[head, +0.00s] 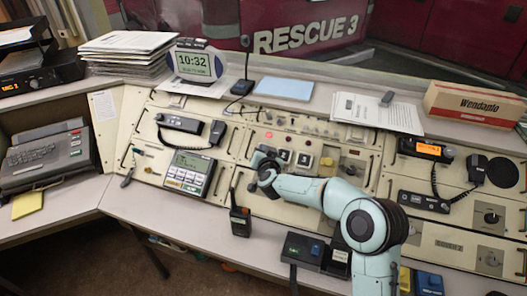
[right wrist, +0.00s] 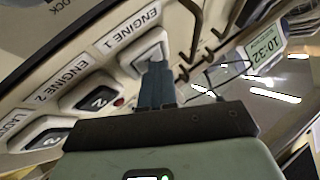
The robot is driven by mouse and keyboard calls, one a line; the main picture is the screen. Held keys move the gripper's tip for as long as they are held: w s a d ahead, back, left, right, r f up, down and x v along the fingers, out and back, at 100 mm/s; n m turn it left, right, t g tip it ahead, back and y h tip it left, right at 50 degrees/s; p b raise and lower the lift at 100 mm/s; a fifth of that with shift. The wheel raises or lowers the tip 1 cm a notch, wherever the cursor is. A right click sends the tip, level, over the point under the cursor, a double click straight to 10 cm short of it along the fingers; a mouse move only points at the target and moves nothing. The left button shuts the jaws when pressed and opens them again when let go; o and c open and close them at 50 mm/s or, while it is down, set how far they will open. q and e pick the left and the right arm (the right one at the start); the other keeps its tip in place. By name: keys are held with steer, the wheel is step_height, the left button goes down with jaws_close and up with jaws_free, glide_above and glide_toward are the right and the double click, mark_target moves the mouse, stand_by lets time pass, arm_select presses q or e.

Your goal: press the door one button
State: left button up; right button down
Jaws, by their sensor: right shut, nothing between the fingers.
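The door one button is the grey key (right wrist: 147,52) in a white frame under the "ENGINE 1" label in the right wrist view. My right gripper (right wrist: 156,72) is shut and empty, its fingertips over the lower part of this button. I cannot tell whether they touch it. In the head view my right gripper (head: 263,158) is at the left end of the button row and hides door one there. Button two (head: 285,156) and button three (head: 303,159) show to its right. Button two also shows in the right wrist view (right wrist: 92,99). My left gripper is not in view.
A handheld radio (head: 240,220) stands on the desk below. A keypad unit (head: 190,172) is to the left. Metal handles (right wrist: 195,25) rise beside the fingers.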

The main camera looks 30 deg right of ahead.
steer(key=shift+f, duration=0.15)
steer(key=shift+s+a+r+p, duration=0.2)
steer(key=shift+r+p, duration=0.1)
steer(key=shift+r, duration=0.1)
steer(key=shift+s+a+r+p, duration=0.1)
steer(key=shift+s+r+p, duration=0.05)
steer(key=shift+r+p, duration=0.15)
steer(key=shift+r, duration=0.1)
steer(key=shift+s+a+r+p, duration=0.35)
steer(key=shift+r+p, duration=0.1)
steer(key=shift+r, duration=0.25)
steer(key=shift+s+a+r+p, duration=0.2)
steer(key=shift+a+r+p, duration=0.2)
steer(key=shift+r, duration=0.3)
steer(key=shift+s+a+r+p, duration=0.3)
steer(key=shift+r+p, duration=0.2)
steer(key=shift+r, duration=0.2)
